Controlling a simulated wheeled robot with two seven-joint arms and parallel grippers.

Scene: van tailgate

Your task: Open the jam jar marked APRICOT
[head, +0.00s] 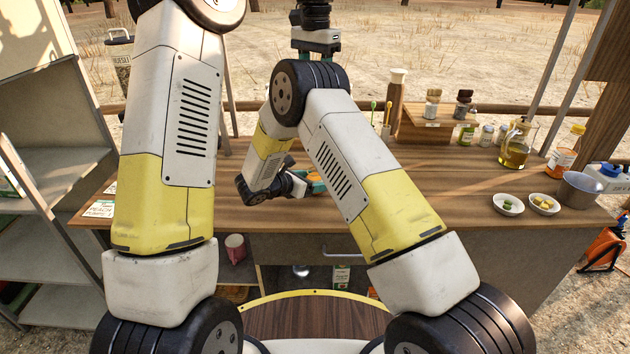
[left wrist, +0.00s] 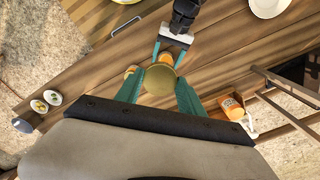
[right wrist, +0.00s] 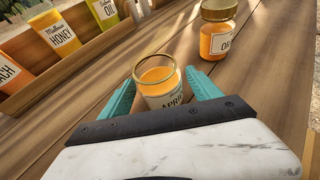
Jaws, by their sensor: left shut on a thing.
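The jam jar marked APRICOT stands on the wooden counter in the right wrist view (right wrist: 158,80). Its top is open, and orange jam shows inside the glass rim. My left gripper (left wrist: 158,85) is shut on a round gold lid (left wrist: 158,80), held above the jar. In the left wrist view the lid hides most of the jar. In the head view my left gripper (head: 315,55) hangs high, partly behind my right arm, and my right gripper (head: 312,186) is low over the counter.
A gold-lidded orange jar (right wrist: 217,30) stands close to the apricot jar, its label partly cut off. A rack (right wrist: 75,65) with several labelled containers is to the left.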

